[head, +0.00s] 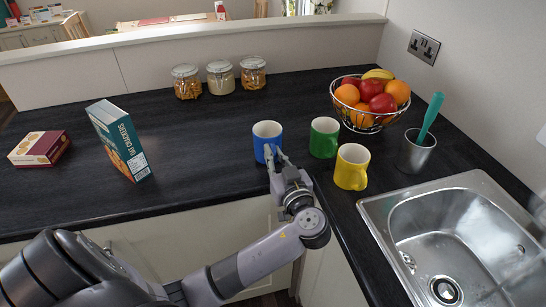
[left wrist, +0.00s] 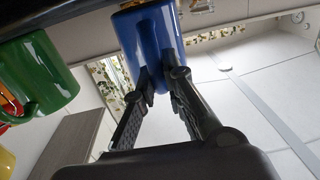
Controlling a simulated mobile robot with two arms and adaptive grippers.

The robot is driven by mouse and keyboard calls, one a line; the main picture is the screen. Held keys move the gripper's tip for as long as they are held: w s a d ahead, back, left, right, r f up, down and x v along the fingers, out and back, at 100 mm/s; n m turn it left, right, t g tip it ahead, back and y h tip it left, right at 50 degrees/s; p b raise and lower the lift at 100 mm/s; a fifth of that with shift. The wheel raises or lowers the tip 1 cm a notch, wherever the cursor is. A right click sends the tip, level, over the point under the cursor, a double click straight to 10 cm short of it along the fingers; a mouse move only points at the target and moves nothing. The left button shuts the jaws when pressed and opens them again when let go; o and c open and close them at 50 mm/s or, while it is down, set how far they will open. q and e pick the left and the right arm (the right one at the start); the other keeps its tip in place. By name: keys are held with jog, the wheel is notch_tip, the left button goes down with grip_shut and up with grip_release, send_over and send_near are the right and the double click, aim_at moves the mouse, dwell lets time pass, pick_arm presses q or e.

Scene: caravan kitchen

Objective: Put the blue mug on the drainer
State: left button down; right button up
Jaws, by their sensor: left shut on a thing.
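The blue mug (head: 266,138) is upright at the middle of the dark worktop, left of the green mug (head: 324,138). My left gripper (head: 272,158) reaches it from the front and is shut on it. In the left wrist view the blue mug (left wrist: 152,45) is between the fingers (left wrist: 160,82), which grip its near side, probably at the handle. I cannot tell whether its base touches the worktop. No drainer can be clearly made out; the steel sink (head: 385,204) is at the right. My right gripper is not in view.
A yellow mug (head: 352,167) and a steel cup (head: 416,152) with a teal-handled utensil stand toward the sink. A fruit basket (head: 370,103) and several jars (head: 220,78) are behind. A cracker box (head: 120,140) and small carton (head: 39,148) stand left. The worktop between is clear.

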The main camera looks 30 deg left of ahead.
pick_arm(q)
notch_tip(320, 180, up, 19)
jog(key=b, duration=0.1)
